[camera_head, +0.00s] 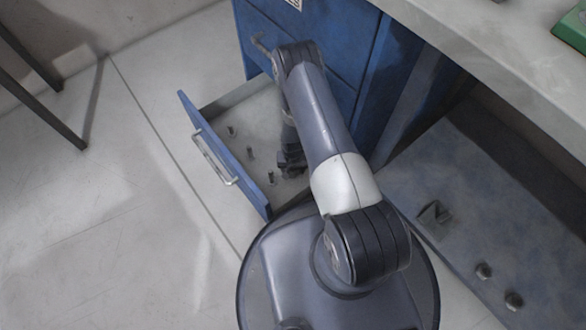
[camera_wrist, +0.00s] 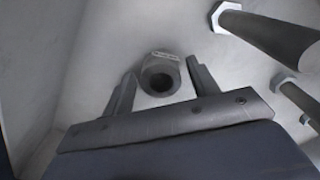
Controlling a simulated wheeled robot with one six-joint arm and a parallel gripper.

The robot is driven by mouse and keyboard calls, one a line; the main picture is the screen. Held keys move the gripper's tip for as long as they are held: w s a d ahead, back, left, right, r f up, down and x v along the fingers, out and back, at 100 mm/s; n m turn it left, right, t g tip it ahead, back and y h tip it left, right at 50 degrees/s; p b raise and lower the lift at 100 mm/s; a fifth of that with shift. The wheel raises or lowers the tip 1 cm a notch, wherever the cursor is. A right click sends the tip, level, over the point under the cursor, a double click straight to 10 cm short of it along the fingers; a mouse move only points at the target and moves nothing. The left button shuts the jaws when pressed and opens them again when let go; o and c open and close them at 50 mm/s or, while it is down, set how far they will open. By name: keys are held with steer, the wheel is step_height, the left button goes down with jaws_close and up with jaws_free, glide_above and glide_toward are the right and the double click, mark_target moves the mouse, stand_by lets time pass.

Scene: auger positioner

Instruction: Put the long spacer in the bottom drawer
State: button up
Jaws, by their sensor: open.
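The bottom drawer (camera_head: 218,152) is pulled open from the blue cabinet, with a silver handle on its front. My gripper (camera_head: 290,165) is low inside the drawer, near its right part. In the wrist view my gripper (camera_wrist: 161,72) is open. A grey hollow spacer (camera_wrist: 160,75), with a bored round end and a small label, stands between or just beyond the two fingers. A gap shows at the fingers, and I cannot tell whether either touches it. Its length is hard to judge from this end-on view.
Several small posts (camera_head: 250,152) stand in a row in the drawer. A long dark post with a pale hex end (camera_wrist: 262,30) is close at right in the wrist view. A grey block (camera_head: 434,213) and two round parts (camera_head: 484,271) lie on the low shelf at right.

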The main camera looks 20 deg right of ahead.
steer(key=shift+r, duration=0.1)
step_height(320, 180, up, 12)
steer(key=p, duration=0.4)
steer(key=shift+r, duration=0.1)
